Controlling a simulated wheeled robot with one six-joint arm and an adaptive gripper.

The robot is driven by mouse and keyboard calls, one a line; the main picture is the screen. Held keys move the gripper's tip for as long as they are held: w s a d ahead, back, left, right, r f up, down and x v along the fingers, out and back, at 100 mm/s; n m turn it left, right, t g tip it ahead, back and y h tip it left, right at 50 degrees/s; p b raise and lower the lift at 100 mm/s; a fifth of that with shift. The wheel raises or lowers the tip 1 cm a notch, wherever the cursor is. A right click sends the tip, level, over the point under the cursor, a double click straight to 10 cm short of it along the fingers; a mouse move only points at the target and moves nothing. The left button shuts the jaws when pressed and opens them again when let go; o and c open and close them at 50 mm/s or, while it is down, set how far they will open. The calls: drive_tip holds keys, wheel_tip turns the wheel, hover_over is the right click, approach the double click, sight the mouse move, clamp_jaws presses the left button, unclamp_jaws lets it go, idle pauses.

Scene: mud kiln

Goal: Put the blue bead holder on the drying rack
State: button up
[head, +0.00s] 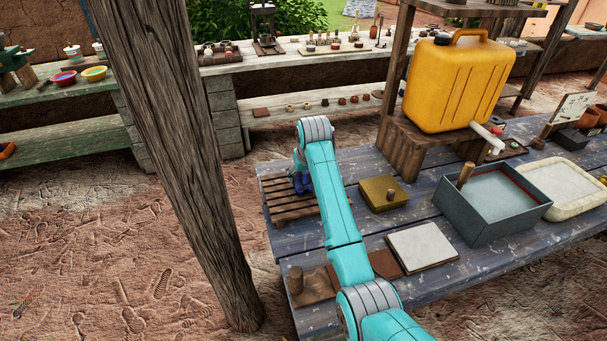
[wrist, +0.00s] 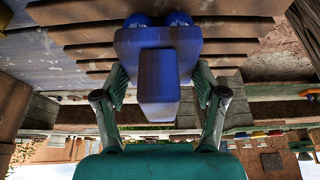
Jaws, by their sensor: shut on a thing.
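The blue bead holder (wrist: 158,78) is between the two fingers of my gripper (wrist: 160,88) in the wrist view. My gripper is shut on it. The holder is a deep blue block with two rounded blue knobs at its far end. In the head view a small part of the holder (head: 303,184) shows beside my arm, over the drying rack (head: 290,208). The rack is a brown slatted wooden frame at the left end of the blue-grey table. Its slats (wrist: 85,33) fill the top of the wrist view behind the holder. I cannot tell whether the holder touches the slats.
An olive box with a knob (head: 377,199) stands right of the rack. A pale tile (head: 421,247), a grey basin (head: 480,228) and a yellow jug (head: 455,85) on a wooden stand are farther right. A thick wooden post (head: 185,150) rises left of the table (head: 360,165).

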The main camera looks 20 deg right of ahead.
drive_tip(key=o, duration=1)
drive_tip(key=v, duration=1.2)
drive_tip(key=shift+s, duration=0.1)
